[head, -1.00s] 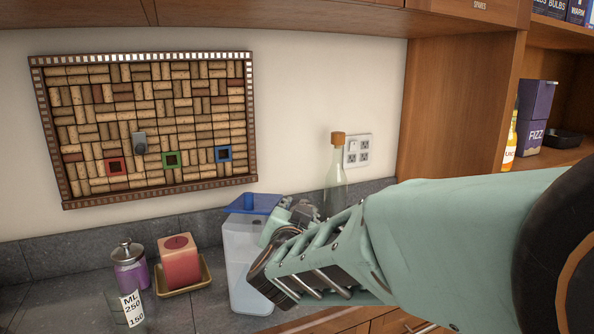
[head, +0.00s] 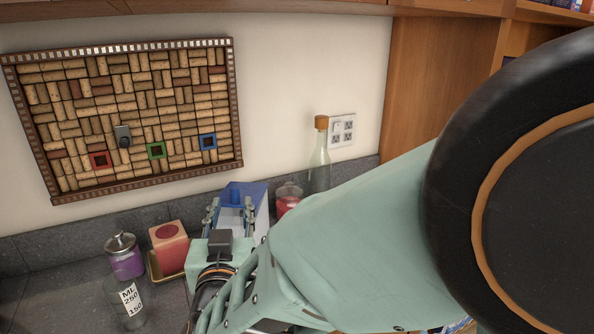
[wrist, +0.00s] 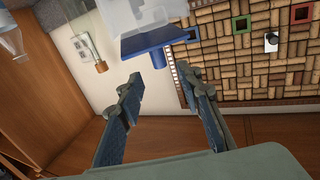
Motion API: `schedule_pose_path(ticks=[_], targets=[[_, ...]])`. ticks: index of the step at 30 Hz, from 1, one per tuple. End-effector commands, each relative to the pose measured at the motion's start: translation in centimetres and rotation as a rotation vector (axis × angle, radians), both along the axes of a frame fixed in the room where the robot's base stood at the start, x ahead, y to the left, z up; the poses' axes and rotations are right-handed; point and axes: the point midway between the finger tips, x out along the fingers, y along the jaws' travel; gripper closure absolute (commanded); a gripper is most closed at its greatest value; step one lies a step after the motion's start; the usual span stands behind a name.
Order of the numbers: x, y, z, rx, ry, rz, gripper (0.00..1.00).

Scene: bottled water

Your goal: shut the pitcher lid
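The pitcher is a pale translucent box-shaped container (head: 262,215) on the grey counter, with a blue lid (head: 244,190) that has a small blue knob. The wrist picture is upside down: the blue lid (wrist: 150,42) and pitcher body (wrist: 135,15) show at the top, beyond the open fingertips (wrist: 168,82). Nothing is between the fingers.
A cork board (head: 130,110) hangs behind.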

Motion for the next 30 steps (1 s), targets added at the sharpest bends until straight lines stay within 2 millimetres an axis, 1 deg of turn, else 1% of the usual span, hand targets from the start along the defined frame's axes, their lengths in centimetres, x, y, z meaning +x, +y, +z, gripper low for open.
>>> schedule_pose_path(ticks=[1, 6, 12, 17, 24, 26, 30], targets=[[1.1, 0.2, 0.1, 0.001, 0.002, -0.003, 0.67], [4.2, 0.8, 0.1, 0.002, 0.001, -0.004, 0.67], [6.6, 1.3, 0.1, 0.002, 0.001, -0.001, 0.67], [7.4, 1.5, 0.0, 0.001, 0.000, -0.001, 0.67], [7.4, 1.5, 0.0, 0.001, 0.000, 0.000, 0.67], [7.4, 1.5, 0.0, 0.001, 0.000, 0.000, 0.72], [7.4, 1.5, 0.0, 0.001, 0.000, 0.000, 0.88]])
